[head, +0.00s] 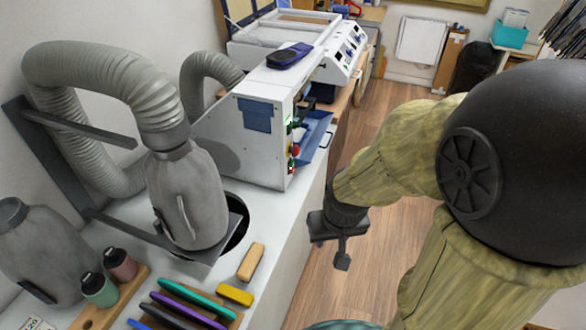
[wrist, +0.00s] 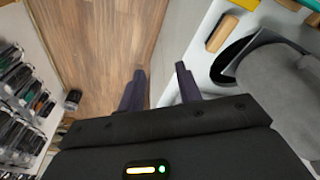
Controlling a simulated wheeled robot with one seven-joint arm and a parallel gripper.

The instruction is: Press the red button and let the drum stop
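A red button (head: 295,150) shows on the narrow control face of the white machine (head: 236,137) in the head view. Another small red and dark control (head: 291,167) sits just below it, and a green light (head: 289,122) shows above. I cannot make out a drum, or whether anything turns. My gripper (head: 338,252) hangs over the floor, to the right of the bench and nearer to me than the machine, apart from the button. In the wrist view my gripper (wrist: 159,80) has its two dark fingers spread with nothing between them. The button is not visible in the wrist view.
A blue tray (head: 316,136) juts from the machine beside the controls. A grey canister (head: 188,197) with a ribbed hose (head: 105,75) stands on the bench. The wooden floor (head: 380,225) right of the bench is clear.

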